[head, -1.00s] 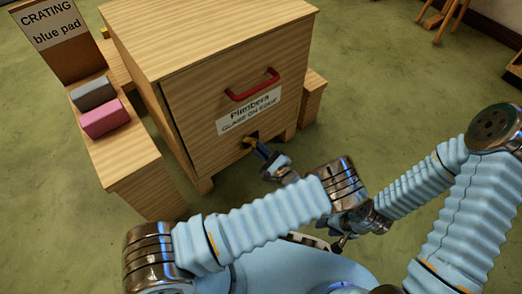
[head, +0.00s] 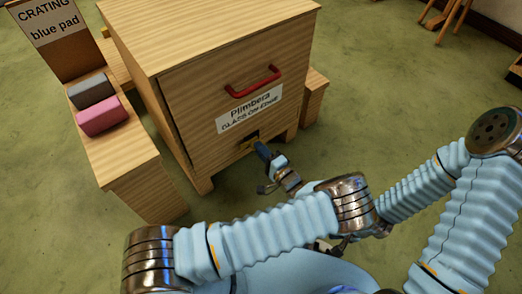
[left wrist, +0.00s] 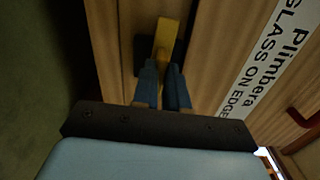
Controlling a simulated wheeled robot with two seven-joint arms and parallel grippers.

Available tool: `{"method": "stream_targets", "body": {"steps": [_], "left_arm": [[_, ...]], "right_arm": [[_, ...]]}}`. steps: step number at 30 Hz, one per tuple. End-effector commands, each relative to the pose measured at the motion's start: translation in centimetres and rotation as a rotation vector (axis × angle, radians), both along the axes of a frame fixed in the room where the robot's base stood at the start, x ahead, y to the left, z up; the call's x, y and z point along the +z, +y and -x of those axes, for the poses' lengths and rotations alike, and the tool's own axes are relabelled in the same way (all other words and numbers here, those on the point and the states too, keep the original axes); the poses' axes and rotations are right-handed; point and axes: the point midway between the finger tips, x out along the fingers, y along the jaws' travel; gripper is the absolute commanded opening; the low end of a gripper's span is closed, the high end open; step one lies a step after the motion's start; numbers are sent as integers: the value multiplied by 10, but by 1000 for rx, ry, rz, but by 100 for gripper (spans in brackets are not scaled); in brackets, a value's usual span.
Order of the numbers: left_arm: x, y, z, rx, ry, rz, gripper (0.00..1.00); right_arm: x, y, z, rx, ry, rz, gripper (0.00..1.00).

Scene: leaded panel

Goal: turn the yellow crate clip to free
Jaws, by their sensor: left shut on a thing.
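The yellow crate clip (head: 247,144) sits low on the crate's front (head: 180,95), under the label. In the left wrist view the clip (left wrist: 166,38) is a yellow bar in front of a dark patch. My left gripper (head: 262,150) is at the clip, and its two blue fingers (left wrist: 163,72) are shut on it from both sides. The fingers hide part of the clip, and its exact angle is hard to tell. My right gripper (head: 338,245) is low in the head view, partly hidden behind my left arm and away from the crate.
The crate has a red handle (head: 253,81) and a white label (head: 250,109) reading "Plimbera GLASS ON EDGE". A wooden bench (head: 135,170) at left bears a grey block (head: 91,90) and a pink block (head: 102,117), beside a "CRATING blue pad" sign (head: 51,25).

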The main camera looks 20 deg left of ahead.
Motion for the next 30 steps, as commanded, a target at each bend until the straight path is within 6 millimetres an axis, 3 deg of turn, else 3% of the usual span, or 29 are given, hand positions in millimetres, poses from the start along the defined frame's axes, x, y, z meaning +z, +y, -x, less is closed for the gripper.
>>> {"method": "stream_targets", "body": {"steps": [22, 23, 27, 30], "left_arm": [[-3, -1, 2, 1, -61, 55, 0], [-3, -1, 2, 1, -61, 55, 17], [-2, -1, 1, 0, -62, 54, 38], [-2, -1, 1, 0, -62, 52, 38]], "right_arm": [[-2, 0, 0, 0, -1, 0, 43], [-2, 0, 0, 0, -1, 0, 43], [-2, 0, 0, 0, -1, 0, 43], [-2, 0, 0, 0, -1, 0, 43]]}}
